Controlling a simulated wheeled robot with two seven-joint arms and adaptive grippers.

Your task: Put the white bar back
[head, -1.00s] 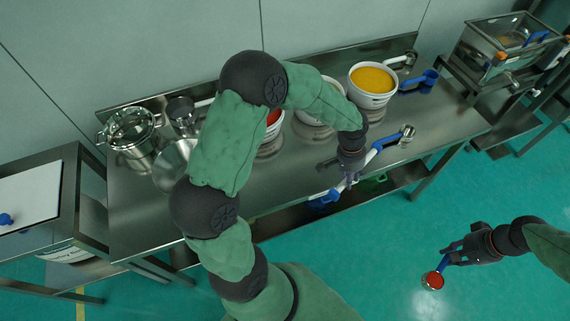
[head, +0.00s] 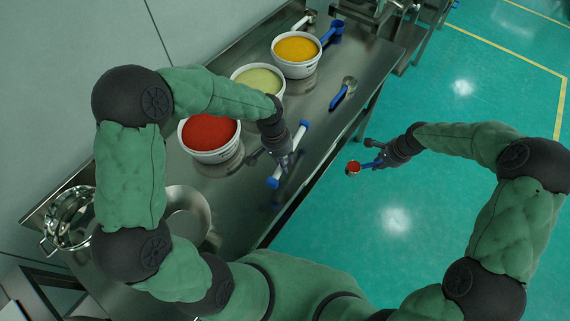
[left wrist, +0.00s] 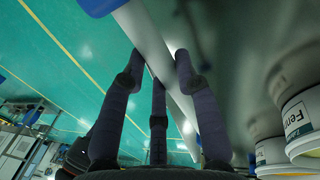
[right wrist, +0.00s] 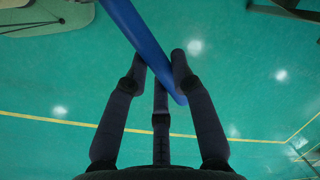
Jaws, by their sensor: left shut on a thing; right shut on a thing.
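The white bar (head: 299,137) with blue ends is in my left gripper (head: 287,161), over the front part of the steel table. My left gripper is shut on it around its middle. In the left wrist view the bar (left wrist: 146,32) runs slantwise between the fingers. My right gripper (head: 381,161) is shut on the blue handle of a scoop (head: 353,168) that holds red powder, out over the green floor. That blue handle (right wrist: 142,38) crosses between the fingers in the right wrist view.
On the table (head: 318,113) stand tubs of red (head: 209,133), pale green (head: 258,79) and orange powder (head: 296,47). A blue-handled scoop (head: 338,97) lies near the front edge. Steel pots (head: 72,218) stand at the left end. The floor ahead is clear.

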